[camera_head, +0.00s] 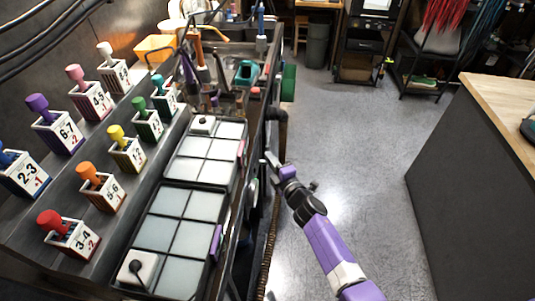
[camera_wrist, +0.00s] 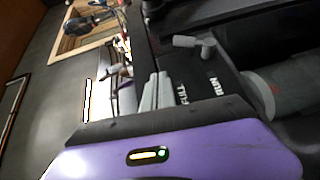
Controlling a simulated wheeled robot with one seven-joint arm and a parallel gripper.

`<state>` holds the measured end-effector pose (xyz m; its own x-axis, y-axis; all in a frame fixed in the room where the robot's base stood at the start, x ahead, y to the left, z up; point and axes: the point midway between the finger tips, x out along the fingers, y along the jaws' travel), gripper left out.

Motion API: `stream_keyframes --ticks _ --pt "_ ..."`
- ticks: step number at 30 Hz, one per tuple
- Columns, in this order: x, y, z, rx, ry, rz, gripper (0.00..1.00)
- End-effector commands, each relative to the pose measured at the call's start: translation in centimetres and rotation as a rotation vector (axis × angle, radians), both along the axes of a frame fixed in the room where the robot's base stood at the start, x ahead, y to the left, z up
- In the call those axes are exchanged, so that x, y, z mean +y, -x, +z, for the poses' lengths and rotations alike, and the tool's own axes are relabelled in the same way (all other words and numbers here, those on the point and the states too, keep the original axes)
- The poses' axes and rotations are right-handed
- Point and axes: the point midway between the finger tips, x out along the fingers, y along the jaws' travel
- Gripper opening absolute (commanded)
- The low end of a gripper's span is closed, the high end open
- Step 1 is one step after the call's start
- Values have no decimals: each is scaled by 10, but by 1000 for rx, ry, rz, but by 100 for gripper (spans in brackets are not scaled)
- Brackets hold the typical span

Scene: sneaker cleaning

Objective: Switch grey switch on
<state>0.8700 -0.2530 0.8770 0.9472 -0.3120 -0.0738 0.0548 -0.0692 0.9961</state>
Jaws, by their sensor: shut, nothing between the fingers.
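In the wrist view a grey switch (camera_wrist: 194,43) with a short lever sits on a dark panel. Its lever points left in the picture, and white labels reading "RUN" and apparently "FULL" are below it. My gripper's grey fingers (camera_wrist: 157,92) are shut and empty, below and left of the switch and apart from it in the picture. In the head view my gripper (camera_head: 272,160) is beside the right side of the workbench, at the end of my purple arm. I cannot make out the grey switch clearly in the head view.
The workbench has trays of pale square panels (camera_head: 187,222) and a stepped rack of coloured numbered levers (camera_head: 103,190). A dark pipe (camera_wrist: 285,92) is right of the switch. A wood-topped counter (camera_head: 515,120) stands at the right. The grey floor (camera_head: 350,150) between is clear.

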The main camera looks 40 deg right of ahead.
Motion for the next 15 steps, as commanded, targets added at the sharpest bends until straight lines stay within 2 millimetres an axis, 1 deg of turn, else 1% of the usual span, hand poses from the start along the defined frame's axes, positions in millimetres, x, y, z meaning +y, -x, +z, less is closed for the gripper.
stream_keyframes --ticks 1,6,10,15 --pt "2 10 8 2 -2 -1 0" --pt "8 34 20 2 -2 -1 0" --pt "12 46 25 1 -3 0 0" --pt "13 53 27 1 0 0 0"
